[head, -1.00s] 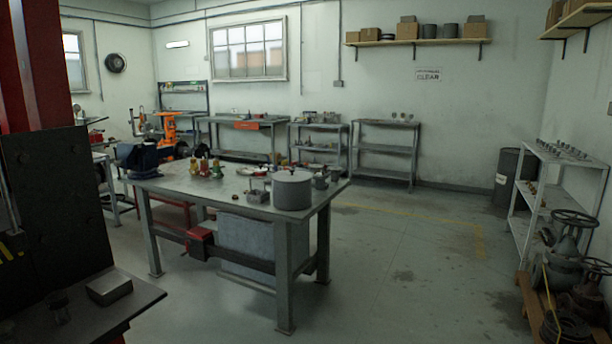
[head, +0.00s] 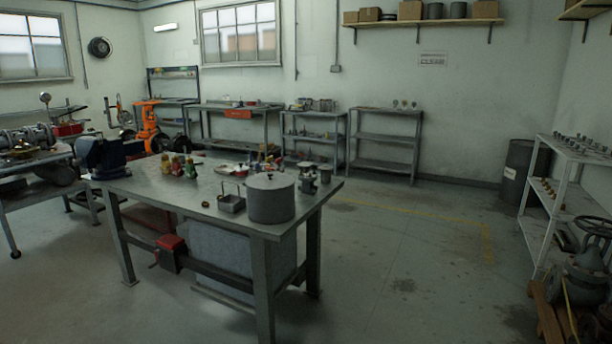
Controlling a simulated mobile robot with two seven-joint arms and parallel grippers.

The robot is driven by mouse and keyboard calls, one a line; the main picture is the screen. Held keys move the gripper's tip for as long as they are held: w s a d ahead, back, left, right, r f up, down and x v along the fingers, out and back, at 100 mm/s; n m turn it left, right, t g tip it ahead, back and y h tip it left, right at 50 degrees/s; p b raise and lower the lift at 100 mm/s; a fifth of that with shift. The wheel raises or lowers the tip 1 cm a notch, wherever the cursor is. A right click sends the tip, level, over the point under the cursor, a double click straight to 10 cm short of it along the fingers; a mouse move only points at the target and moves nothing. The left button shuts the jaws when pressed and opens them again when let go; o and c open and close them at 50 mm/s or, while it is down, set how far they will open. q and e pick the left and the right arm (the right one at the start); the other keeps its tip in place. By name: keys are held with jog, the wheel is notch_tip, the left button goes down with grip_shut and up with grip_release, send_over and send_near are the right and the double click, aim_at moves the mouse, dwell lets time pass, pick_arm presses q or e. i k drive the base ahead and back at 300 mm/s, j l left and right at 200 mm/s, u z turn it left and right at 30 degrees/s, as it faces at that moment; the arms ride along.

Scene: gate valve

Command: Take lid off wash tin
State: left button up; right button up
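The wash tin (head: 270,201) is a round grey metal pot near the front right corner of the steel workbench (head: 150,192). Its flat lid (head: 270,181) sits on top, with a small knob in the middle. The tin stands upright and apart from me, across some open floor. Neither of my grippers shows in the head view.
A small open metal box (head: 232,204) stands left of the tin, and small cans (head: 308,184) behind it on the right. A blue vise (head: 104,156) is at the bench's left end. Floor to the right (head: 400,260) is clear.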

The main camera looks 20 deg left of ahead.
aim_at(270, 181)
jog(key=i+l+u, duration=0.1)
jog(key=i+u, duration=0.3)
jog(key=i, duration=0.65)
jog(key=i+j+z, duration=0.2)
jog(key=i+j, duration=0.45)
jog(key=i, duration=0.1)
